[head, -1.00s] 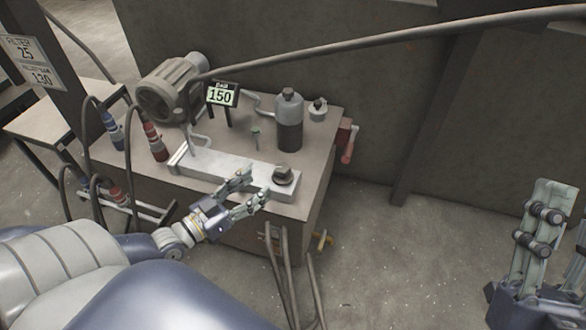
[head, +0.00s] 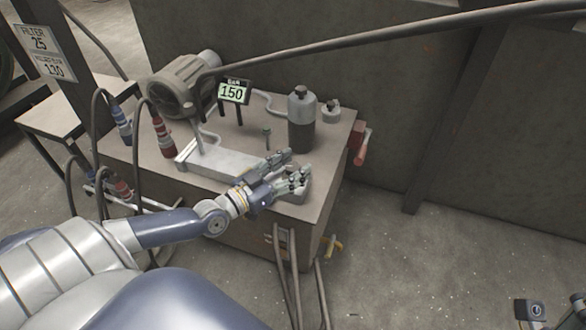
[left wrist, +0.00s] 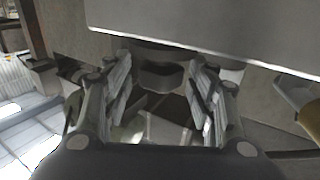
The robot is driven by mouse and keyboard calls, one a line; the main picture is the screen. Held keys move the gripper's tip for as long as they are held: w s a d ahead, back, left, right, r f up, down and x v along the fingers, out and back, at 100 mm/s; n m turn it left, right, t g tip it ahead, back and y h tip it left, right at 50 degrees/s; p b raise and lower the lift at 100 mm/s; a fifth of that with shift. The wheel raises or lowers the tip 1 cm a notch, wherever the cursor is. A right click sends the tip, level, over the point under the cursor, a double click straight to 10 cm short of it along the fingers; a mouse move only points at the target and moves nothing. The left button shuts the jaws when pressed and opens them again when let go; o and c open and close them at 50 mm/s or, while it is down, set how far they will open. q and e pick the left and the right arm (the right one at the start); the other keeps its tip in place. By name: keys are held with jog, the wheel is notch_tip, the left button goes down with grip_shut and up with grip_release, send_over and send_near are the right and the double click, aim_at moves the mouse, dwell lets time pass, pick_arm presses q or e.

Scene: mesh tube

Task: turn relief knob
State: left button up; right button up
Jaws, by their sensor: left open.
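The relief knob (left wrist: 162,76) shows as a dark, blurred shape between the fingers in the left wrist view. In the head view it is hidden behind my left gripper, at the right end of the pale metal block (head: 217,164). My left gripper (head: 298,167) is open, with its fingers over that end of the block. In the left wrist view its two fingers (left wrist: 162,100) stand apart on either side of the knob; contact cannot be told. A digital display (head: 234,92) reads 150. Only a small part of my right gripper (head: 548,309) shows at the bottom right corner.
The bench (head: 329,162) carries a motor (head: 181,84), a grey-and-dark cylinder (head: 302,120) and a small capped can (head: 331,112). A red handle (head: 360,145) sticks out at its right side. Hoses hang at the front and left. A sign (head: 45,62) reads 25 and 130.

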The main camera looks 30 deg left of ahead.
pick_arm(q)
jog(key=shift+w, duration=0.25)
jog(key=c, duration=1.1)
